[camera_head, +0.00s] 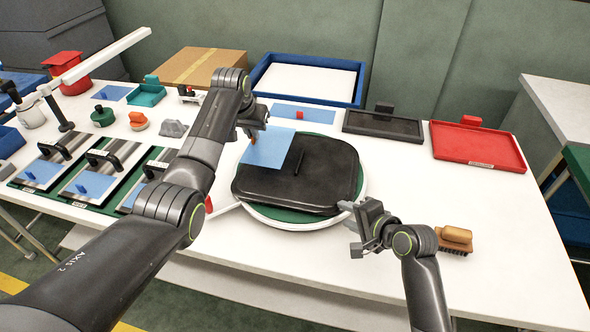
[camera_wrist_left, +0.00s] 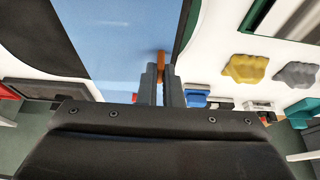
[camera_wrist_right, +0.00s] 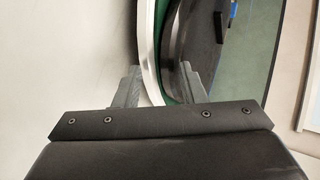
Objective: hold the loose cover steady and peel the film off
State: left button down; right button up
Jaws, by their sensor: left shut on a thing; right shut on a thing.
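The loose cover (camera_head: 300,185) is black, rounded and flat. It lies on a round green turntable with a white rim (camera_head: 290,224) at the middle of the table. The pale blue film (camera_head: 270,147) shows at the cover's back left. My left gripper (camera_head: 252,130) is shut on the film's orange tab (camera_wrist_left: 161,66). The film spreads beside the fingers in the left wrist view (camera_wrist_left: 115,35). How much of it still touches the cover is unclear. My right gripper (camera_head: 347,207) is shut at the cover's front right edge; the cover also shows in the right wrist view (camera_wrist_right: 205,45).
A brown brush (camera_head: 455,238) lies right of my right gripper. Behind are a black tray (camera_head: 383,126), a red tray (camera_head: 478,147), a blue-rimmed tray (camera_head: 310,60) and a cardboard box (camera_head: 203,66). Green boards with blue pieces stand at left.

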pick_arm(q)
jog(key=shift+r, duration=1.85)
pick_arm(e)
jog(key=shift+f, duration=0.1)
jog(key=o, duration=1.3)
jog(key=shift+o, duration=0.2)
jog(key=v, duration=1.2)
pick_arm(q)
jog(key=shift+f, duration=0.1)
